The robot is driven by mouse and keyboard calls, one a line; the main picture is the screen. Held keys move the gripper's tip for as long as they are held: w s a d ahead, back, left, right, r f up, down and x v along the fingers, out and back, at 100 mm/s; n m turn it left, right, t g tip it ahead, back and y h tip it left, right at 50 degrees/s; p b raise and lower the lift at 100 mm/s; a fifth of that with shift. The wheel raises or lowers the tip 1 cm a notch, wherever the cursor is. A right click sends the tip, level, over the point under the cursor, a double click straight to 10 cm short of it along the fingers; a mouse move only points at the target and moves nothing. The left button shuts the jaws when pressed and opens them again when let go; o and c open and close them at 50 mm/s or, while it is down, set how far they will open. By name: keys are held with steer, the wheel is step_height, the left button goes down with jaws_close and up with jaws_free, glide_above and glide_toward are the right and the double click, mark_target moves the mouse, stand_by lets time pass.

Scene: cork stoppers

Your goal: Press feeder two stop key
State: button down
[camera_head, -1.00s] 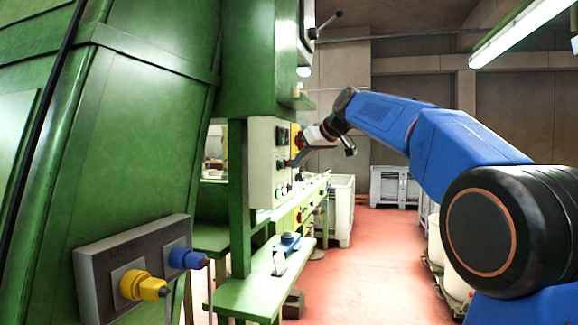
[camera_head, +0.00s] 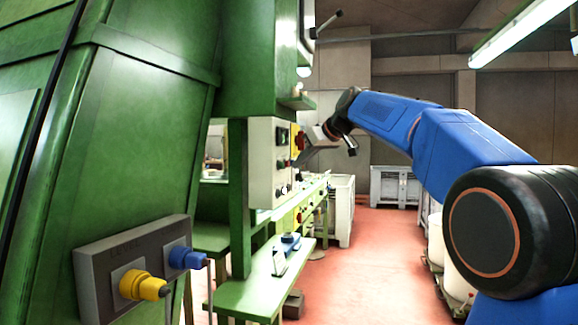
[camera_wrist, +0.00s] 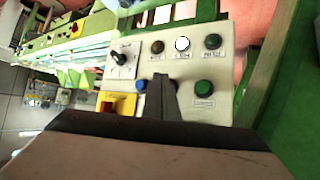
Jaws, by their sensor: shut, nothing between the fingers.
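A pale control panel (camera_head: 262,165) hangs on the green machine frame in the head view. In the wrist view the panel face (camera_wrist: 230,70) carries a dark brown button (camera_wrist: 157,46), a bright white button (camera_wrist: 182,43), a green button (camera_wrist: 213,41) and a lower green button (camera_wrist: 204,88). A blue button (camera_wrist: 141,84) sits just left of my fingertips. The labels are too small to read, so I cannot tell which key is feeder two stop. My gripper (camera_wrist: 162,80) is shut and empty, pointing at the panel; it also shows beside the panel in the head view (camera_head: 299,160). Contact cannot be told.
A black selector knob (camera_wrist: 119,57) and a yellow switch plate (camera_wrist: 117,103) are also on the panel. A grey box (camera_head: 118,262) with yellow and blue plugs is in front at left. A green bench (camera_head: 250,300) stands below. The red floor (camera_head: 370,260) is clear in the middle.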

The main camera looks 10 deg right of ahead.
steer(key=shift+s+d, duration=0.15)
steer(key=shift+d, duration=0.1)
steer(key=d, duration=0.1)
steer(key=s+d, duration=0.1)
steer(key=d, duration=0.1)
steer(key=s+d, duration=0.1)
steer(key=shift+s+d, duration=0.15)
steer(key=shift+s, duration=0.1)
stand_by(0.4)
stand_by(0.5)
steer(key=s+f+m+g+h, duration=0.4)
steer(key=s+f+m+h, duration=0.1)
steer(key=s+f, duration=3.8)
steer(key=shift+s+a+f+m+g, duration=0.3)
steer(key=shift+s+a+m, duration=0.15)
steer(key=shift+s, duration=0.8)
